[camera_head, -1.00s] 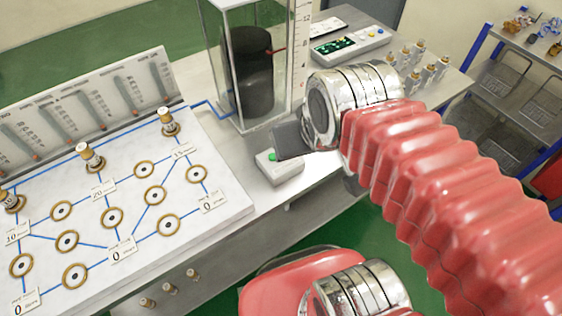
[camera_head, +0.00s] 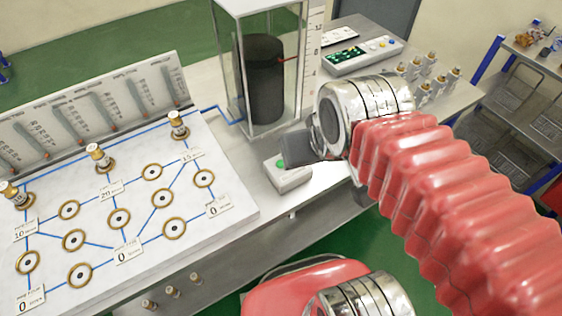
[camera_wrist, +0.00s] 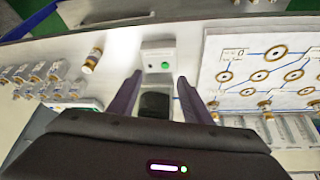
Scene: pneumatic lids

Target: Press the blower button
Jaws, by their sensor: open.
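A small white box (camera_head: 290,179) with a round green button (camera_head: 281,163) sits near the table's front edge; no label on it is readable. In the wrist view the same box (camera_wrist: 158,52) and its green button (camera_wrist: 165,66) lie just beyond the fingertips, roughly centred between them. My gripper (camera_head: 297,145) is dark and appears just above and right of the box in the head view. In the wrist view my gripper (camera_wrist: 160,77) has its two fingers spread, with nothing held. The fingertips are hidden in the head view, so contact with the button cannot be told.
A clear tank (camera_head: 225,60) with a black cylinder (camera_head: 263,85) stands behind the box. A white board (camera_head: 225,193) with brass rings is on the left. A panel with lit and coloured buttons (camera_head: 370,57) and several brass-topped pegs stand at the back right. A blue-framed rack is far right.

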